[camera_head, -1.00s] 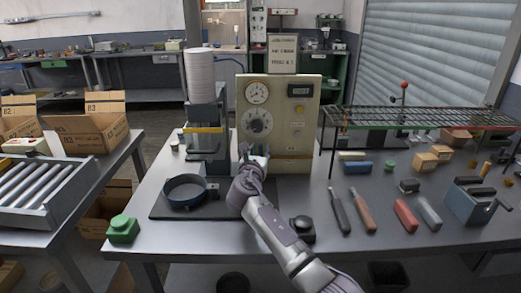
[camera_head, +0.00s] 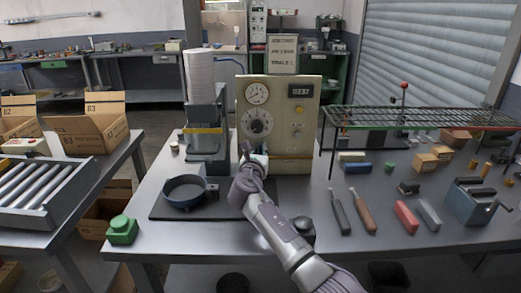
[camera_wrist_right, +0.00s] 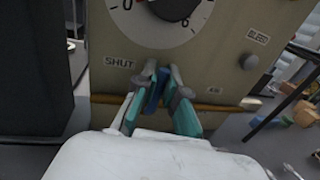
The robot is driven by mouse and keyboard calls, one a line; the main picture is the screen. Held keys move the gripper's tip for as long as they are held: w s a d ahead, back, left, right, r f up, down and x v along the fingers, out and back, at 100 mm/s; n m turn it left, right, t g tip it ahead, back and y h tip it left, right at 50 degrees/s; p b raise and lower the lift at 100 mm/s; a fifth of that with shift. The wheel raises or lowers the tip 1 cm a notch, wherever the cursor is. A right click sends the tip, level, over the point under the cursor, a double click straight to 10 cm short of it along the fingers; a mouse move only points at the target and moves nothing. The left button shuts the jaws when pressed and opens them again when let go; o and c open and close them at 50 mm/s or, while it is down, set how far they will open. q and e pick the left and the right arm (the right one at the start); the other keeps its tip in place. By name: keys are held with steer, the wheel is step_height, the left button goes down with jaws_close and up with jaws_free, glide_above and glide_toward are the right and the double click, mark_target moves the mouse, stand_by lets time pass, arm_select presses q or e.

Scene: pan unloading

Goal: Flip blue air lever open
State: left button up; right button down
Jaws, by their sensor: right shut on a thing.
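My right gripper (camera_head: 252,158) reaches the lower left front of the beige control panel (camera_head: 285,100). In the right wrist view my right gripper (camera_wrist_right: 158,98) has teal-padded fingers shut on the blue lever (camera_wrist_right: 154,92). The lever stands roughly upright between the pads, and the fingers hide part of it. A "SHUT" label (camera_wrist_right: 119,63) is to its left and an "AIR" label (camera_wrist_right: 213,91) to its right. A brass pipe (camera_wrist_right: 225,107) runs behind the fingers. My left gripper is not in view.
A dark pan (camera_head: 185,205) sits on the black mat left of my arm. A press-like stand (camera_head: 205,145) rises behind it. A green button box (camera_head: 122,230) is at the table's front left. A wire rack (camera_head: 430,118) and several tools are on the right.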

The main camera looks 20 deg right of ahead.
mark_target(274, 158)
steer(key=d+m+p, duration=0.1)
steer(key=m, duration=0.1)
steer(key=d+m+p, duration=0.1)
steer(key=m, duration=0.2)
steer(key=f+m+g+y+p, duration=0.1)
steer(key=m+p, duration=0.1)
steer(key=shift+s+d, duration=0.4)
steer(key=m, duration=0.1)
steer(key=f+m+y, duration=0.1)
steer(key=d+m, duration=0.1)
steer(key=m, duration=0.1)
steer(key=shift+s+f+p, duration=0.2)
steer(key=shift+f+p, duration=0.1)
steer(key=shift+d+f+m+y, duration=0.2)
steer(key=shift+f+m+y, duration=0.3)
steer(key=shift+m, duration=0.6)
steer(key=shift+f+m+y, duration=0.4)
steer(key=shift+f+m, duration=0.15)
steer(key=shift+m, duration=0.65)
